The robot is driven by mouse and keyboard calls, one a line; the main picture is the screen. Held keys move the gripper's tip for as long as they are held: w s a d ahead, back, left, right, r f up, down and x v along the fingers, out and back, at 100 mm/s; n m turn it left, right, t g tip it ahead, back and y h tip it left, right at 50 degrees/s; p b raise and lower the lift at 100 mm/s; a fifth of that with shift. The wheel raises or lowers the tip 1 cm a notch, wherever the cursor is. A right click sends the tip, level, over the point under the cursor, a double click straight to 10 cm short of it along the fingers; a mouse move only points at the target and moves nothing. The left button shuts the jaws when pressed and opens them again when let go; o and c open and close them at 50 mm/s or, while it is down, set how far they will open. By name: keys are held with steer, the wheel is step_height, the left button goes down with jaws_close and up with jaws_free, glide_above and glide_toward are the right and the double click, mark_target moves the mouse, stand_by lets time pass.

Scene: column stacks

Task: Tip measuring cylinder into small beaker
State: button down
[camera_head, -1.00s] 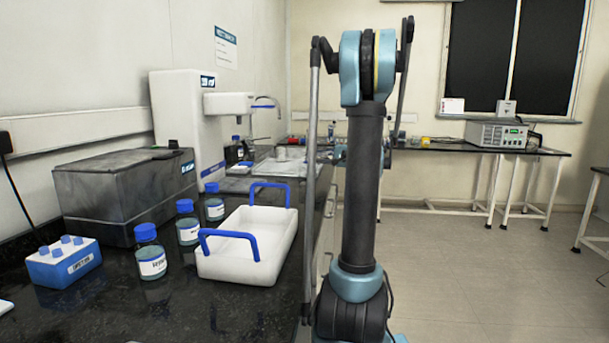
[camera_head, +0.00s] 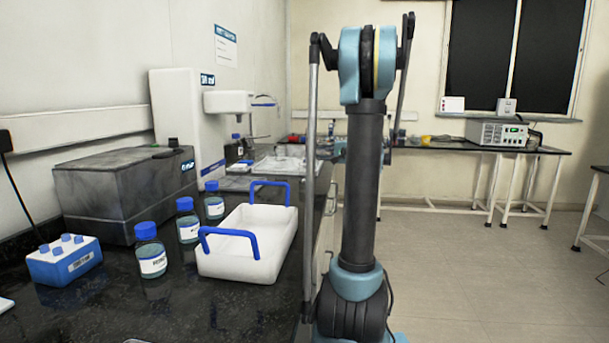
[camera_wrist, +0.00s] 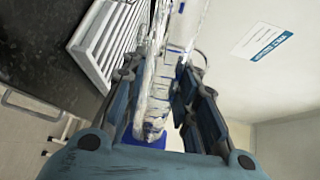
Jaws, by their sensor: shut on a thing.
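The measuring cylinder (camera_wrist: 152,100) is a clear tube with graduation marks and a blue base, seen in the wrist view. My gripper (camera_wrist: 160,82) has its dark blue fingers on both sides of the cylinder and is shut on it. The cylinder's blue end is toward my wrist and its clear length runs away toward the top of the view. In the head view my own arm stands in front, and the gripper, cylinder and beaker cannot be made out.
A white slatted rack (camera_wrist: 108,42) lies close beside the gripper on the dark bench. In the head view, a white tray with blue handles (camera_head: 245,262), several blue-capped bottles (camera_head: 151,258), a blue tube rack (camera_head: 64,263) and a grey box (camera_head: 125,190) occupy the bench.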

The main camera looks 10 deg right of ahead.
steer(key=shift+w+d+r, duration=0.1)
steer(key=shift+d+r, duration=0.05)
stand_by(0.3)
steer(key=shift+r+n+p, duration=0.4)
steer(key=shift+n+p, duration=0.1)
steer(key=shift+n, duration=0.2)
steer(key=shift+r, duration=0.15)
steer(key=shift+s+a+r+n+h, duration=0.25)
steer(key=shift+r+n, duration=0.25)
steer(key=shift+n, duration=0.3)
steer(key=shift+s+a+r+n+h, duration=0.15)
steer(key=shift+a+r+n, duration=0.3)
steer(key=shift+n, duration=0.35)
steer(key=shift+s+a+r+n+t+p, duration=0.2)
steer(key=shift+r+n, duration=0.1)
steer(key=shift+n, duration=0.1)
steer(key=shift+s+a+r+n+t+p, duration=0.1)
steer(key=shift+r+n+t, duration=0.1)
steer(key=shift+r+n, duration=0.15)
steer(key=shift+s+a+r+n+t, duration=0.15)
steer(key=shift+s+a+r+n, duration=0.25)
steer(key=shift+n, duration=0.5)
steer(key=shift+s+a+r+n+t, duration=0.15)
steer(key=shift+s+a+r+n, duration=0.25)
steer(key=shift+n, duration=0.45)
steer(key=shift+w+a+f, duration=0.1)
steer(key=shift+w, duration=0.05)
